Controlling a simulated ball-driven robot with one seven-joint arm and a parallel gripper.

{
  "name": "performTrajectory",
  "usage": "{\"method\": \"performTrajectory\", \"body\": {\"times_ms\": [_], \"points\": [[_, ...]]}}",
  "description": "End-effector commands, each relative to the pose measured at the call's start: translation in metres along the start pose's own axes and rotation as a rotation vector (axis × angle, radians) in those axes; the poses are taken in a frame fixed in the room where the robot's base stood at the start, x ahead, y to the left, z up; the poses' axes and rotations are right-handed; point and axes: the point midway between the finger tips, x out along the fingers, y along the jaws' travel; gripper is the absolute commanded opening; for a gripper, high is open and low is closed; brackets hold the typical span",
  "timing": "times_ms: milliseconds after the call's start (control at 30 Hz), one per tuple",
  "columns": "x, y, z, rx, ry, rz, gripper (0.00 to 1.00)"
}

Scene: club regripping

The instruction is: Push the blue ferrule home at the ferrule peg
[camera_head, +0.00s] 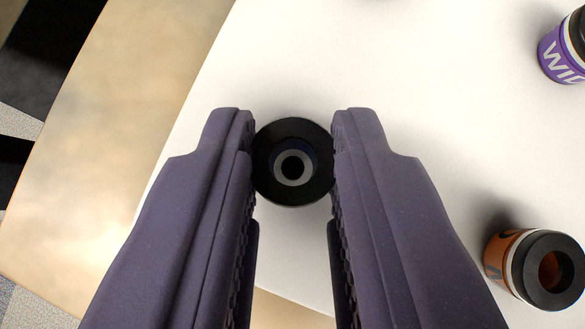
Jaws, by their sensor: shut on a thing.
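My gripper (293,160) is in the middle of the head camera view, with its two dark purple fingers on either side of a round black-rimmed piece. The fingers are shut on this piece, the blue ferrule (291,131). I see it end-on from above: a wide black ring with a thin dark blue band inside. Inside its bore is a grey ring with a dark centre, which looks like the top of the ferrule peg (279,175). The ferrule's outer side and lower end are hidden, so how far down it sits cannot be told.
An orange-brown ferrule (507,268) with a black top and white band stands at the lower right. A purple ferrule (556,56) with white lettering is at the upper right, cut off by the edge. The white table (420,110) is clear between them; its tan edge (110,120) runs along the left.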

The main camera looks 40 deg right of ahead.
Motion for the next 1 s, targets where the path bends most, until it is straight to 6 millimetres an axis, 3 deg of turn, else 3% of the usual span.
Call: {"method": "performTrajectory", "body": {"times_ms": [167,200,300,333,667,1000], "points": [[0.004,0.0,0.004,-0.001,-0.002,0.0,0.0],[0.004,0.0,0.004,-0.002,-0.001,0.0,0.28],[0.004,0.0,0.004,-0.001,-0.001,0.0,0.51],[0.004,0.0,0.004,-0.001,-0.001,0.0,0.53],[-0.002,0.0,0.003,-0.001,0.0,-0.001,0.53],[-0.063,-0.001,0.001,-0.002,0.0,-0.002,0.53]]}}
